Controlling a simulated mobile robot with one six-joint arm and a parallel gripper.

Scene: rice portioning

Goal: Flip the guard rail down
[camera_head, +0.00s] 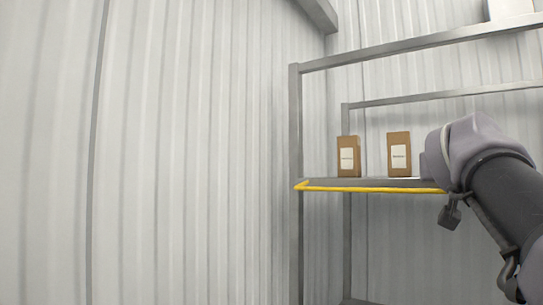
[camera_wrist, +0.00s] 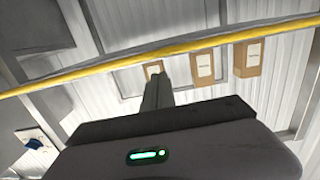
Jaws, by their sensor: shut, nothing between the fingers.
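The yellow guard rail (camera_head: 370,189) runs along the front of the shelf board, level with it or just below, with a short bent end at the left post. Its right part is hidden behind my arm. In the wrist view the rail (camera_wrist: 110,66) crosses the whole picture at a slant, just beyond my fingers. My gripper (camera_wrist: 156,88) is shut and empty, its fingertips close to the rail in the picture. I cannot tell whether they touch it. In the head view the fingers are hidden behind my wrist.
Brown boxes with white labels stand on the shelf, one at the left (camera_head: 348,156) and one further right (camera_head: 399,154). The grey shelf frame (camera_head: 296,130) has an upper bar (camera_head: 420,44). A corrugated wall (camera_head: 180,150) fills the left; the space before it looks clear.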

